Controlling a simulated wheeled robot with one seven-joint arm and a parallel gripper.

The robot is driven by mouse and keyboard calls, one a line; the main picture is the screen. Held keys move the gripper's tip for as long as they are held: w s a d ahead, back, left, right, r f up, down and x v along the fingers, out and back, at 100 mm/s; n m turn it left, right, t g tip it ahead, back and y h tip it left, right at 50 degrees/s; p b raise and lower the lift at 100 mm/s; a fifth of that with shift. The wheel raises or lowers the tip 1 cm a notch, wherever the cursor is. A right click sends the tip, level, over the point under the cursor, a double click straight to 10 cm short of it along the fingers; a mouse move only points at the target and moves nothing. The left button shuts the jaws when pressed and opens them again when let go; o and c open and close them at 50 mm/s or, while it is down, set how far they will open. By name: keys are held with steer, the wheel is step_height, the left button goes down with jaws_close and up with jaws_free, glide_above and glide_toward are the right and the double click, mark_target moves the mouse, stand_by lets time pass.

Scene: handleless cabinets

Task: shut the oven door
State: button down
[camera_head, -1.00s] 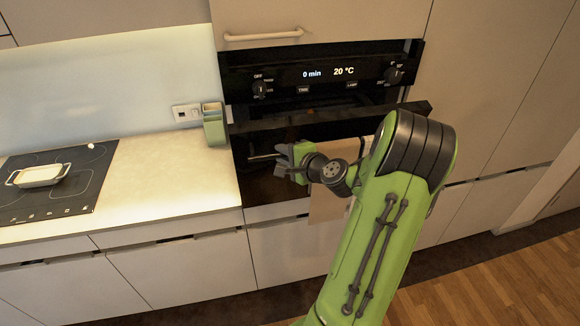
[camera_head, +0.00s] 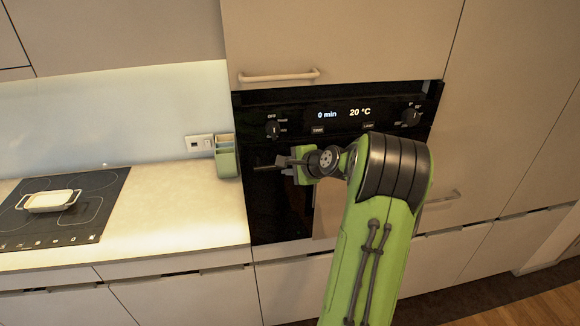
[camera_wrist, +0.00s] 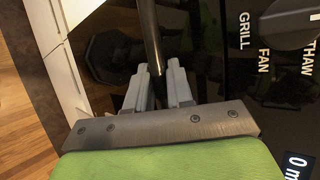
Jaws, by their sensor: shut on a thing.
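The black oven door (camera_head: 278,212) stands upright beneath the control panel (camera_head: 340,116). It looks flush with the oven front, and no gap shows at its top edge, though my arm hides its right part. My gripper (camera_head: 285,163) is at the left part of the door's bar handle (camera_head: 263,168). In the wrist view, the fingers (camera_wrist: 158,85) are shut on the handle, a dark bar (camera_wrist: 150,38). A light towel (camera_head: 328,208) hangs at the door, partly hidden by my arm.
A counter (camera_head: 185,215) lies to the left with a green container (camera_head: 226,158) close to the oven. A white dish (camera_head: 48,200) sits on the black hob (camera_head: 95,195). A cabinet with a bar handle (camera_head: 280,76) is above the oven.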

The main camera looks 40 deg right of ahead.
steer(key=c, duration=1.4)
jaws_free()
steer(key=shift+c, duration=0.2)
steer(key=o, duration=0.3)
steer(key=shift+w+d+f, duration=0.1)
steer(key=shift+w+d, duration=0.15)
steer(key=shift+w, duration=0.15)
steer(key=shift+o, duration=0.2)
steer(key=shift+s, duration=0.1)
steer(key=b+v, duration=0.1)
steer(key=v, duration=1.5)
steer(key=shift+a, duration=0.15)
